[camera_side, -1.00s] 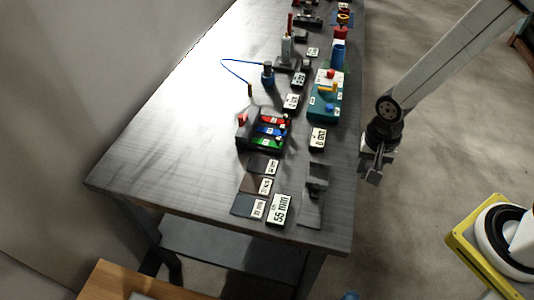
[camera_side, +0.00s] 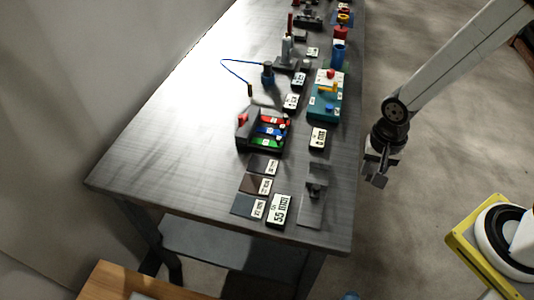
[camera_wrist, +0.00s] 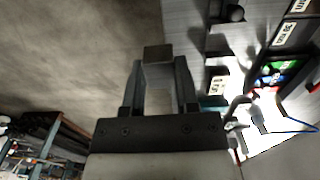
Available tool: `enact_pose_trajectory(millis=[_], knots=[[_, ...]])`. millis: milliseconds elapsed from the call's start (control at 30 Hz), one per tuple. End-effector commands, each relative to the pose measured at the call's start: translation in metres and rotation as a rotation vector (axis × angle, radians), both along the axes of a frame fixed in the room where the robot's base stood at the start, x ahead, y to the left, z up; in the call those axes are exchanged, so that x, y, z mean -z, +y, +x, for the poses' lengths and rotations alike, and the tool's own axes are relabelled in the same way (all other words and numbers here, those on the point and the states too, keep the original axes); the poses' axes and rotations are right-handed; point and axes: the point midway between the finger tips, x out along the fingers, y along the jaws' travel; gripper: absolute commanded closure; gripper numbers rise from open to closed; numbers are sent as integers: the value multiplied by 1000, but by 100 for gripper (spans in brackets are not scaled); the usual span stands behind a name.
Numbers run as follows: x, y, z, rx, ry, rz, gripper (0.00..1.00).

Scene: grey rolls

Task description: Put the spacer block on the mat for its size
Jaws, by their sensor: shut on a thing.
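My gripper (camera_side: 374,166) is in the air to the right of the table in the side view. It is shut on the grey spacer block (camera_wrist: 158,53), which sits between its fingertips in the wrist view. Three small mats lie in a column near the table's front left: a top mat (camera_side: 258,162), a middle brown mat (camera_side: 251,183) and a bottom blue-grey mat (camera_side: 243,203). Each has a white size label at its right, too small to read surely. All three mats look empty. The block is apart from them.
A large label (camera_side: 279,210), seeming to read 55 mm, and a dark gauge stand (camera_side: 315,180) are right of the mats. A rack with red, blue and green parts (camera_side: 262,131) stands behind them. A teal box (camera_side: 326,95) is farther back. The table's left side is clear.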

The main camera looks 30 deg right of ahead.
Motion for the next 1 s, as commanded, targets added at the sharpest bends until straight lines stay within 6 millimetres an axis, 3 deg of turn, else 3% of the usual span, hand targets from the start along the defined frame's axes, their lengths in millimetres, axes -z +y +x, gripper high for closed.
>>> enact_pose_trajectory(millis=[267,533,800,1000], knots=[[0,26,11,-6,-1,1,100],[1,83,24,-9,-1,1,100],[2,141,25,-6,-1,1,100],[2,164,22,-3,0,0,100]])
